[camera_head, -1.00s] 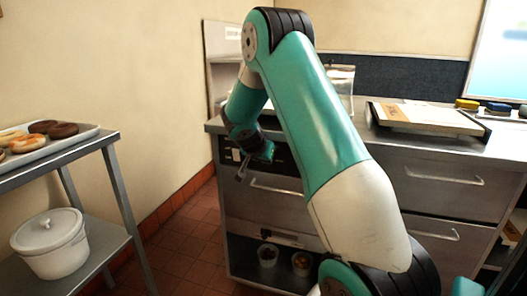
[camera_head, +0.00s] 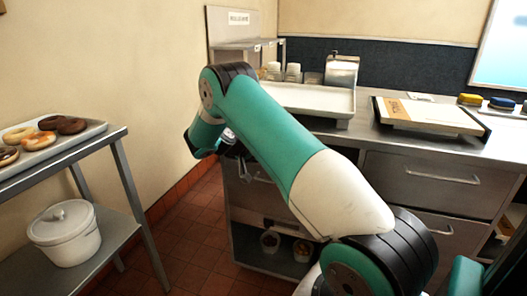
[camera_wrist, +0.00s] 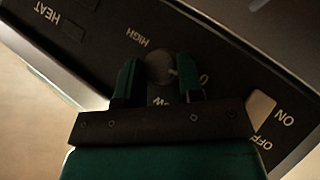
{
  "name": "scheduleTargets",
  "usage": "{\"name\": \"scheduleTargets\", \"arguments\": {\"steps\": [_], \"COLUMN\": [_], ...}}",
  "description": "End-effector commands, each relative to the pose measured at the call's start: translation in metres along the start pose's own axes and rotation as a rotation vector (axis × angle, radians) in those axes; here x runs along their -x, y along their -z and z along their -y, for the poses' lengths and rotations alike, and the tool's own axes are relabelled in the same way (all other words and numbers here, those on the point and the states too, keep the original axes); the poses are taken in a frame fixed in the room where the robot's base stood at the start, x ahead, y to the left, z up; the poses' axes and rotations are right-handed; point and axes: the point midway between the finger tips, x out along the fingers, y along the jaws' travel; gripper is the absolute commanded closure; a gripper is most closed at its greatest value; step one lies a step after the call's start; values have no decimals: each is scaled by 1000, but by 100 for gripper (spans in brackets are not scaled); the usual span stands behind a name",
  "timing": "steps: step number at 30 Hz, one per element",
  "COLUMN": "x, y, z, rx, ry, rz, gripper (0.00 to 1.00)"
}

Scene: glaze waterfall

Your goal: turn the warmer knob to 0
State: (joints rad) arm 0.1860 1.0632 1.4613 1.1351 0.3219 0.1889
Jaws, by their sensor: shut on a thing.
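The warmer knob (camera_wrist: 160,67) is a round, dark grey knob on a black control panel (camera_wrist: 95,52) in the wrist view. Printing around it reads HIGH, 0 and a partly covered word ending in W. A small pale mark on the knob's right side faces toward the 0. My gripper (camera_wrist: 158,82) is shut on the knob, with one green finger on each side. In the head view my gripper is mostly hidden behind my arm, in front of the counter's left end.
A pale rocker switch (camera_wrist: 260,108) marked ON and OFF sits right of my gripper. A steel counter (camera_head: 400,155) carries a white tray (camera_head: 305,98) and a board (camera_head: 430,114). A rack at left holds a doughnut tray (camera_head: 85,138) and white pot (camera_head: 66,236). The tiled floor between is clear.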

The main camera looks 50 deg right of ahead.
Motion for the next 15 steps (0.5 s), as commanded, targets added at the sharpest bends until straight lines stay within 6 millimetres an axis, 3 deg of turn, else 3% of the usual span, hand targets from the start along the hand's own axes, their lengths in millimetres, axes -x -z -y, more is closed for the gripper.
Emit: {"name": "scheduleTargets", "arguments": {"steps": [15], "x": [-4], "y": [-3], "z": [-2], "rx": [34], "ry": [-43], "rz": [5], "gripper": [89]}}
